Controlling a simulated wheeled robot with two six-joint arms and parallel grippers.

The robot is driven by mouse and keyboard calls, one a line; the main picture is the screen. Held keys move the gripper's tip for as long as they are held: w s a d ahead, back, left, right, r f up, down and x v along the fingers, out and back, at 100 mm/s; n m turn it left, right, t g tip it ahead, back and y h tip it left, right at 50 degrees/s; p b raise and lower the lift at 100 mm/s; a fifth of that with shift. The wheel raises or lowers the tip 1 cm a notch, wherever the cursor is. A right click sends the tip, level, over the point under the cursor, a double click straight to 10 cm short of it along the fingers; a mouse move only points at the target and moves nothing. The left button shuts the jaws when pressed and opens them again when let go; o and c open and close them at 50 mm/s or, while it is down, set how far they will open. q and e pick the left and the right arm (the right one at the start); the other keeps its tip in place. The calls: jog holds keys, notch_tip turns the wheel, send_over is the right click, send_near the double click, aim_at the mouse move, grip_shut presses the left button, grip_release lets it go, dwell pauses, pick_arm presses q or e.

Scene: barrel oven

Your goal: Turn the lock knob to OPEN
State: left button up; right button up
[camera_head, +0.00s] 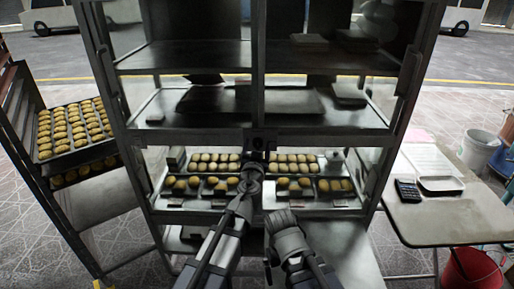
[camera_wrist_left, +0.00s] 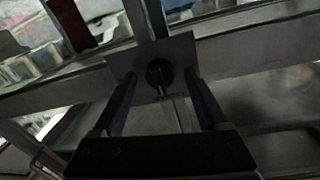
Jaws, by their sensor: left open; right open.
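The lock knob (camera_wrist_left: 158,72) is dark and round, on a flat metal plate (camera_wrist_left: 182,50) at the middle post of the oven. In the head view the dark lock (camera_head: 258,142) is small, and its labels are not readable. My left gripper (camera_head: 250,172) is in front of and just below the lock. In the left wrist view its fingers (camera_wrist_left: 160,82) are open, one on each side of the knob. I cannot tell whether they touch it. My right gripper (camera_head: 281,218) is lower, before the lower shelf, away from the lock; its fingertips are hard to make out.
The glass-fronted oven cabinet (camera_head: 262,90) fills the middle, with trays of baked goods (camera_head: 212,162) inside. A rack with loaded trays (camera_head: 73,130) stands at the left.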

pick_arm(q)
grip_shut()
dwell(0.6)
